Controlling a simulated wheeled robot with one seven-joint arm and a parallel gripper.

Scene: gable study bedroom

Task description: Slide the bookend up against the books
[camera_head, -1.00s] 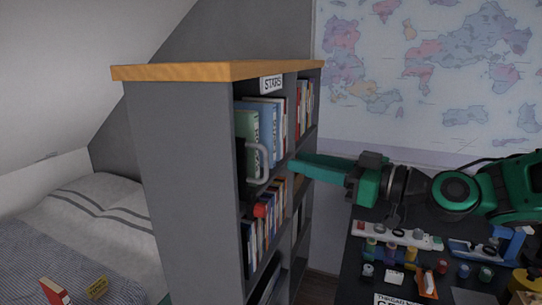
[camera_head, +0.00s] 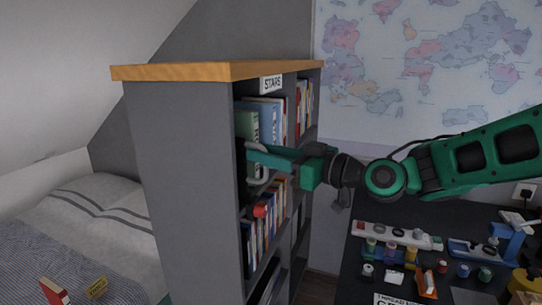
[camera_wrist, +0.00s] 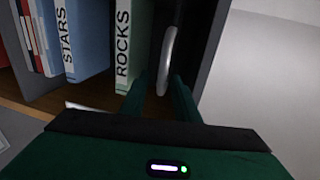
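The dark bookend (camera_wrist: 174,14) with a grey looped handle (camera_wrist: 168,55) stands on the upper shelf, and its handle (camera_head: 264,168) also shows in the head view. The green ROCKS book (camera_wrist: 133,45) and the blue STARS book (camera_wrist: 82,35) stand upright beside it. In the head view the green book (camera_head: 247,122) and blue book (camera_head: 266,115) are partly covered by my arm's end. My gripper (camera_wrist: 158,96) is open at the shelf front, its fingers either side of the handle's lower end. A dark strip shows between bookend and ROCKS book; its width is unclear.
A red knob-like object (camera_head: 260,211) is on the shelf below. A cluttered dark desk (camera_head: 400,215) stands at right, a bed (camera_head: 95,215) at left.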

